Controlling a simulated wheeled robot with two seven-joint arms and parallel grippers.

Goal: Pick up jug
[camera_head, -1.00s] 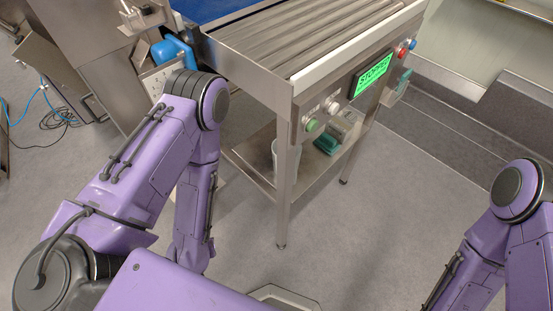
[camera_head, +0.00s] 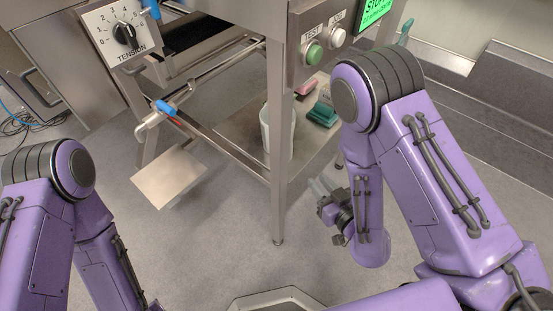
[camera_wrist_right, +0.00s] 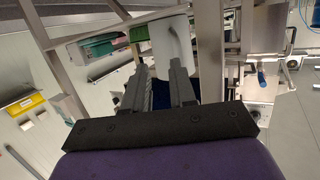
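The jug (camera_head: 266,128) is a white container standing on the lower shelf under the conveyor, partly hidden behind a front leg in the head view. In the right wrist view the white jug (camera_wrist_right: 174,42) shows just beyond the fingertips, with its handle side toward the right. My right gripper (camera_head: 317,186) is in front of the shelf, below and to the right of the jug in the head view.
The shelf (camera_head: 238,132) also holds green items (camera_head: 323,113) and a pink item (camera_head: 306,88) right of the jug. The conveyor leg (camera_head: 279,190) stands close to my right gripper. A tension dial panel (camera_head: 121,32) and a low metal plate (camera_head: 170,178) are at the left.

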